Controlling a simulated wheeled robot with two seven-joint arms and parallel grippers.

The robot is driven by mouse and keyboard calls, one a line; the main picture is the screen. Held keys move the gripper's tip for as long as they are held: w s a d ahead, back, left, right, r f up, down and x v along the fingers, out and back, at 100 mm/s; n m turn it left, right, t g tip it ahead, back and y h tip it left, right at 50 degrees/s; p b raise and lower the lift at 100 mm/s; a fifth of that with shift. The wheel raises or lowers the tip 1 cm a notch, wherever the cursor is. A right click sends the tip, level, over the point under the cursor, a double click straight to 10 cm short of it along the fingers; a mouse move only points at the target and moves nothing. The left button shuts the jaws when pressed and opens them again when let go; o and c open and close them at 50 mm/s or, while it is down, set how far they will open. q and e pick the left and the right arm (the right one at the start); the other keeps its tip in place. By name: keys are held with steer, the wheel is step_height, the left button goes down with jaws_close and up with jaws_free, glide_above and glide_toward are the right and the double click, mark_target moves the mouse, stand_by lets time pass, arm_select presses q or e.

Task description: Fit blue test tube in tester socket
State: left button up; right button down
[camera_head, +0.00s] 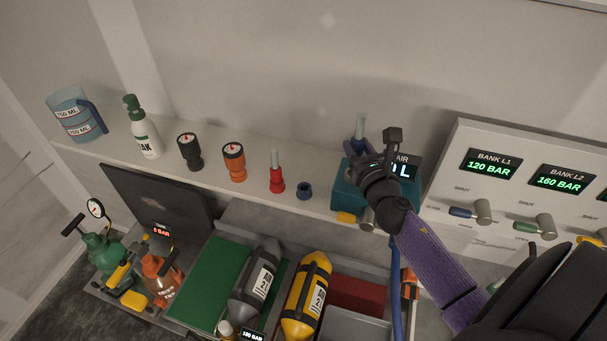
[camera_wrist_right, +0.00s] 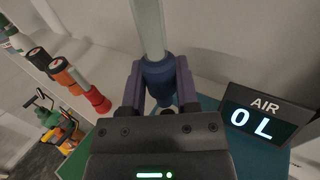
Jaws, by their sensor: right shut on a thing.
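The blue test tube (camera_head: 361,125) is a clear tube with a blue lower end. In the right wrist view the tube (camera_wrist_right: 150,28) stands between the fingers of my right gripper (camera_wrist_right: 160,85), which is shut on its blue part. In the head view my right gripper (camera_head: 359,150) is over the teal tester box (camera_head: 345,190), beside its display (camera_head: 406,168) reading AIR 0 L. The tester (camera_wrist_right: 210,103) also shows below the gripper in the wrist view. The socket is hidden, so I cannot tell whether the tube's lower end is in it. My left gripper is not in view.
A small blue cup (camera_head: 304,191) and a red-based tube (camera_head: 276,172) stand on the shelf left of the tester. Orange (camera_head: 234,162) and black (camera_head: 189,152) gauges stand further left. A valve panel (camera_head: 520,150) rises right of the tester. Cylinders (camera_head: 306,296) lie below.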

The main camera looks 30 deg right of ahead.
steer(key=shift+f, duration=0.15)
stand_by(0.5)
steer(key=shift+f+b, duration=0.35)
steer(key=shift+b, duration=0.1)
steer(key=shift+f+b, duration=2.05)
steer(key=shift+c, duration=1.4)
jaws_free()
steer(key=b+v, duration=0.1)
steer(key=v, duration=0.8)
steer(key=shift+s+f, duration=0.1)
steer(key=shift+s+a, duration=0.15)
steer(key=shift+s, duration=0.2)
